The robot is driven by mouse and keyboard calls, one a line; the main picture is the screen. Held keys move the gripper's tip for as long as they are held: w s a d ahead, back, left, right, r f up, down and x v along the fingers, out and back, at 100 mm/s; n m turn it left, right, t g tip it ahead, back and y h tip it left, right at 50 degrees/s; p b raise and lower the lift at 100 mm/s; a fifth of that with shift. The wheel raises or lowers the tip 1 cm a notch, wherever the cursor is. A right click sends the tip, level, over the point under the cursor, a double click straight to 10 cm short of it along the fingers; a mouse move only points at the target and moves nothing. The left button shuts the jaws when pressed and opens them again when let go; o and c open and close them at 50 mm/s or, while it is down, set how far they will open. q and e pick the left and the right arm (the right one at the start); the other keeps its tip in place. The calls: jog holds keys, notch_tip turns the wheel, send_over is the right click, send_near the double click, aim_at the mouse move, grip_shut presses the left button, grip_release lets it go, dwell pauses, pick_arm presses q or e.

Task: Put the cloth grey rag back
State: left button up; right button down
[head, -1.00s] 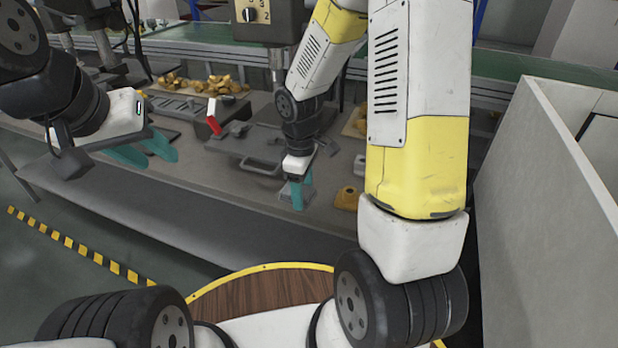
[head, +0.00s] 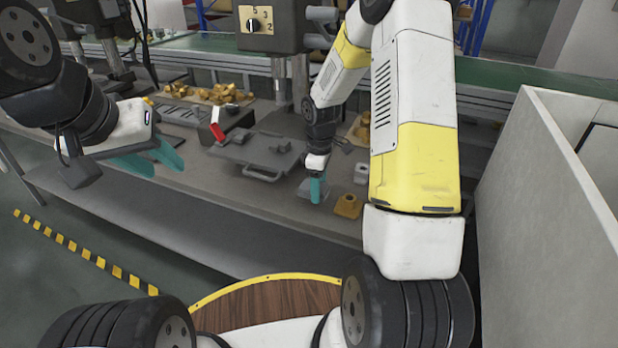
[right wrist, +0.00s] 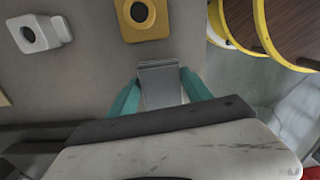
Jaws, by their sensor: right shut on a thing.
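The grey rag (right wrist: 160,86) shows in the right wrist view as a flat grey piece between the two teal fingers of my right gripper (right wrist: 160,92). In the head view my right gripper (head: 316,190) is over the front part of the grey workbench, with a bit of the rag (head: 306,189) beside its fingers. My right gripper is shut on the rag. I cannot tell whether the rag touches the bench. My left gripper (head: 152,160) is at the left, with its teal fingers apart and empty, away from the rag.
A yellow block with a hole (head: 348,206) and a pale grey block (head: 361,172) are right of my right gripper. A grey plate with a handle (head: 255,155) lies to its left. A red-faced item (head: 217,131) and brass parts (head: 205,93) are further back. A pale wall (head: 545,190) bounds the right.

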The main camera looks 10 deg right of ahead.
jog(key=shift+w+d+f, duration=0.1)
jog(key=shift+w+d, duration=0.15)
jog(key=shift+w, duration=0.3)
jog(key=shift+f, duration=1.7)
jog(key=shift+f, duration=0.15)
jog(key=shift+c, duration=2.2)
grip_release()
